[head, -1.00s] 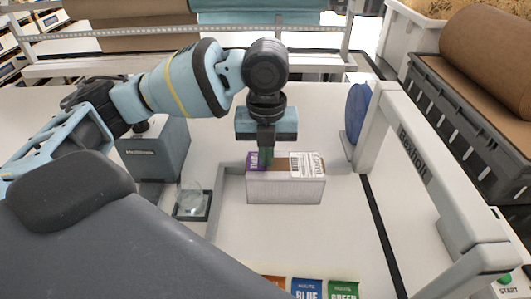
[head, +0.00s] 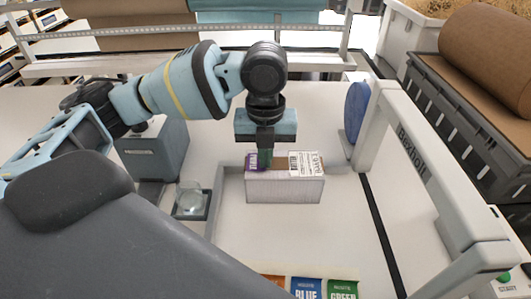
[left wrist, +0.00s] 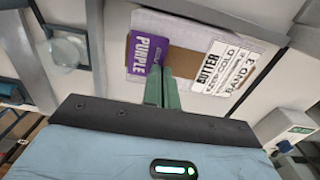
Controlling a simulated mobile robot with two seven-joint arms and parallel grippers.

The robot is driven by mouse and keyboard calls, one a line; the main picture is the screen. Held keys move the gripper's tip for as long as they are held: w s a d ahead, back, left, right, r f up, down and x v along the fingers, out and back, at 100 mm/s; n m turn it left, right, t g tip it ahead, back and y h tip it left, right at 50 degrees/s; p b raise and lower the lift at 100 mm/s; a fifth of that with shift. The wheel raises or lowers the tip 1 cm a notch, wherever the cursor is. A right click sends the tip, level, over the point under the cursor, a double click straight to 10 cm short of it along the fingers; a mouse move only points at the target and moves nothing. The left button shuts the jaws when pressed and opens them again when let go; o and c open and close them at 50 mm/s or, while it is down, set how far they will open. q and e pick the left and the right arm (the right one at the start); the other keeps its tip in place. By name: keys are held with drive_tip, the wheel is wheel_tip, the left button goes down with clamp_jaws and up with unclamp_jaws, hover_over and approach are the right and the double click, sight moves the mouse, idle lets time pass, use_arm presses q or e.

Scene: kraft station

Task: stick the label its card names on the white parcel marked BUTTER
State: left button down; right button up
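The white parcel marked BUTTER (head: 285,188) stands on the table inside a low grey frame. Its brown top strip shows, and a printed card (left wrist: 222,68) reading BUTTER, KEEP COLD, BAND 3 lies at its right end. A purple label (left wrist: 144,50) reading PURPLE lies at the left end of the top and looks flat there. My left gripper (head: 267,160) points down over the parcel top. Its green fingers are together at the label's inner edge, partly covering it; whether they touch it is hard to tell. My right gripper is out of view.
Orange, blue (head: 307,289) and green (head: 342,289) route labels lie at the front edge. A grey arch (head: 425,175) stands to the right, with a blue disc (head: 357,112) near it. A glass dish (head: 190,199) and grey box (head: 155,150) are left.

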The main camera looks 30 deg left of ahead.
use_arm(q)
drive_tip(key=shift+f, duration=0.15)
drive_tip(key=c, duration=2.1)
unclamp_jaws()
drive_tip(key=o, duration=0.5)
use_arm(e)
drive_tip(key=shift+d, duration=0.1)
